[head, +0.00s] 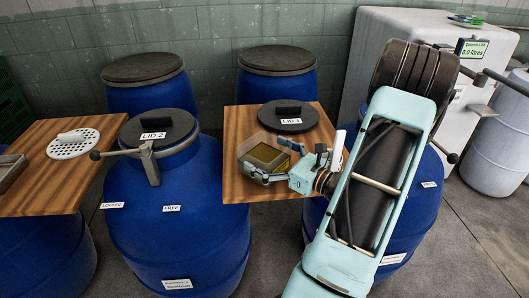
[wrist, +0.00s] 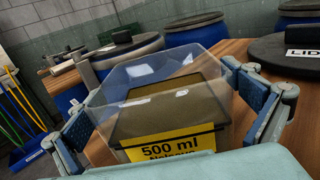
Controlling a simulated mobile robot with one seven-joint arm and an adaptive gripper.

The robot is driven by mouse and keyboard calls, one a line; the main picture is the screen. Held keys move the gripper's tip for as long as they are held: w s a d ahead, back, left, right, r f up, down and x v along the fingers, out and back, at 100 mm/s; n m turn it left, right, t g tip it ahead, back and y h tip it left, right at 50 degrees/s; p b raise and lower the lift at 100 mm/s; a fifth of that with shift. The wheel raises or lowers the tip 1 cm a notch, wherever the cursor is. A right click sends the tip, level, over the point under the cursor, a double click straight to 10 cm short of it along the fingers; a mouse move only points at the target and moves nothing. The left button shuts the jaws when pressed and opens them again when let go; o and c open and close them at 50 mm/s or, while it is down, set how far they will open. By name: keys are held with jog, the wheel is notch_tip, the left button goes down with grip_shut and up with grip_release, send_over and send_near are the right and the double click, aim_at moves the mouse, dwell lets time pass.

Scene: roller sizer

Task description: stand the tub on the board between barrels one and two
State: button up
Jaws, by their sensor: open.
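The tub (head: 265,157) is a clear box with murky brown contents and a yellow "500 ml" label. It appears to stand upright on the wooden board (head: 235,182) between the two front barrels, though its base is partly hidden. It also shows large in the wrist view (wrist: 165,95). My gripper (head: 262,165) is open, with one finger on each side of the tub; in the wrist view (wrist: 168,105) the right finger looks clear of the wall. Barrel two (head: 180,225) is left of the board. Barrel one (head: 400,215) is right, partly hidden by my arm.
Lid 1 (head: 290,118) lies on the board behind the tub. Another board (head: 60,180) at left holds a white perforated disc (head: 74,144). Two barrels stand behind, and a white tank (head: 390,40) at back right.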

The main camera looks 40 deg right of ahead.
aim_at(281, 160)
jog(key=shift+r, duration=0.15)
jog(key=v, duration=0.7)
jog(key=shift+s+p, duration=0.25)
jog(key=shift+p, duration=0.05)
